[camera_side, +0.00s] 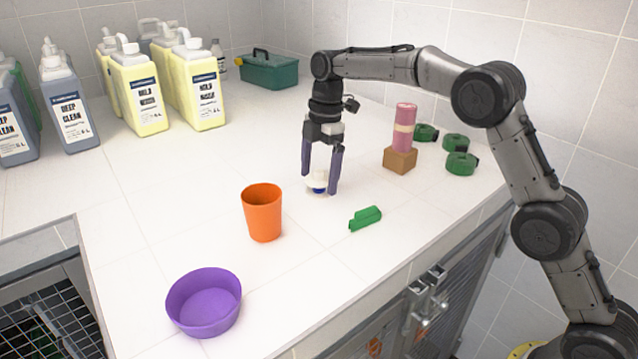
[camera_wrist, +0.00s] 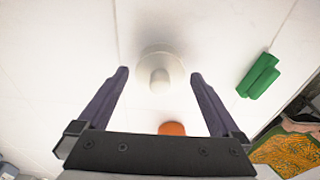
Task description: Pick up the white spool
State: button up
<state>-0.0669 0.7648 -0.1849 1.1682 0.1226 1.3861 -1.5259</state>
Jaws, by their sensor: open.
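The white spool (camera_side: 317,186) stands on the white worktop, with a bit of blue showing low on it in the side view. My gripper (camera_side: 320,184) is open and points down, with its two purple-grey fingers around the spool's place in the side view. In the wrist view the spool (camera_wrist: 160,68) shows as a round flange with a peg, just ahead of and centred between my open fingertips (camera_wrist: 157,73). Nothing is between the fingers that they press on. I cannot tell the exact height of the fingertips over the worktop.
An orange cup (camera_side: 262,214) and a green block-like object (camera_side: 365,218) stand near the spool. A purple bowl (camera_side: 204,302) is at the front. A pink cylinder (camera_side: 403,130) stands on a brown block (camera_side: 400,160), with green rolls (camera_side: 461,163) beside it. Jugs (camera_side: 140,90) line the back.

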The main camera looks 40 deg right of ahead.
jog(key=c, duration=1.3)
jog(key=shift+o, duration=0.2)
jog(key=shift+r, duration=0.1)
